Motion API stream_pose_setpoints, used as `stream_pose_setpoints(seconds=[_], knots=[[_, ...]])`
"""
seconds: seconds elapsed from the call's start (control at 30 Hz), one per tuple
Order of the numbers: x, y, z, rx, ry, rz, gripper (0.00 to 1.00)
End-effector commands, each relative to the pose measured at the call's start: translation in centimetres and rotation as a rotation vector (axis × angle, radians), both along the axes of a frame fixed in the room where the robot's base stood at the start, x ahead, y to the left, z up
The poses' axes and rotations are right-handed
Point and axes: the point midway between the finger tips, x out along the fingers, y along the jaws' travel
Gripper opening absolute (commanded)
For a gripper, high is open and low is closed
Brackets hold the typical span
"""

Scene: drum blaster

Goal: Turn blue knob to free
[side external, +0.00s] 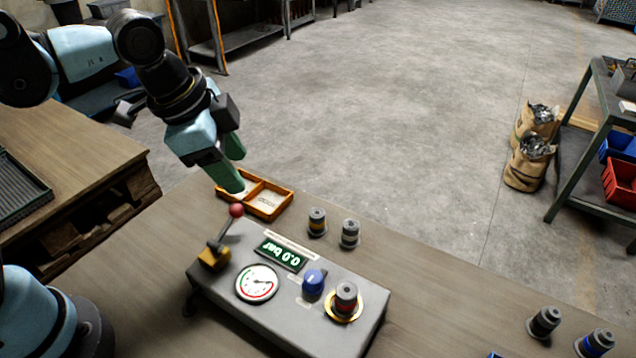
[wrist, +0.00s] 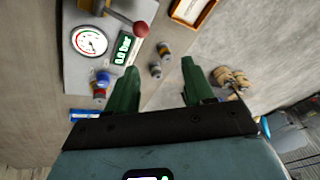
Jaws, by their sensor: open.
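The blue knob (side external: 314,282) sits on top of the grey control box (side external: 225,299), between the round gauge (side external: 257,283) and a grey cylinder with a red band (side external: 345,298) in a gold ring. The knob also shows in the wrist view (wrist: 103,77), left of my fingers. My gripper (side external: 232,178) is open and empty, above the far left part of the table, up and left of the knob and apart from it. In the wrist view its two green fingers (wrist: 160,88) are spread. Which setting the knob points to is too small to tell.
A red-balled lever (side external: 236,211) rises from the box's left end, near my gripper. The display (side external: 281,254) reads 0.0 bar. An orange tray (side external: 268,212) lies behind the box. Two banded cylinders (side external: 317,222) stand behind it; two more (side external: 545,321) stand at right.

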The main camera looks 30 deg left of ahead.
Motion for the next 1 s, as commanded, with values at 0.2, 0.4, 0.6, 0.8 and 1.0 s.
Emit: stream_pose_setpoints(seconds=[0.2,0.4,0.6,0.8,1.0], knots=[[-0.3,4.0,-1.0,-0.097,-0.063,0.293,0.53],[-0.9,7.3,-2.0,-0.194,-0.128,0.551,0.53],[-1.4,9.7,-2.9,-0.277,-0.182,0.750,0.53],[-1.7,10.7,-3.3,-0.317,-0.209,0.838,0.53],[-1.7,10.8,-3.3,-0.323,-0.212,0.850,0.53]])
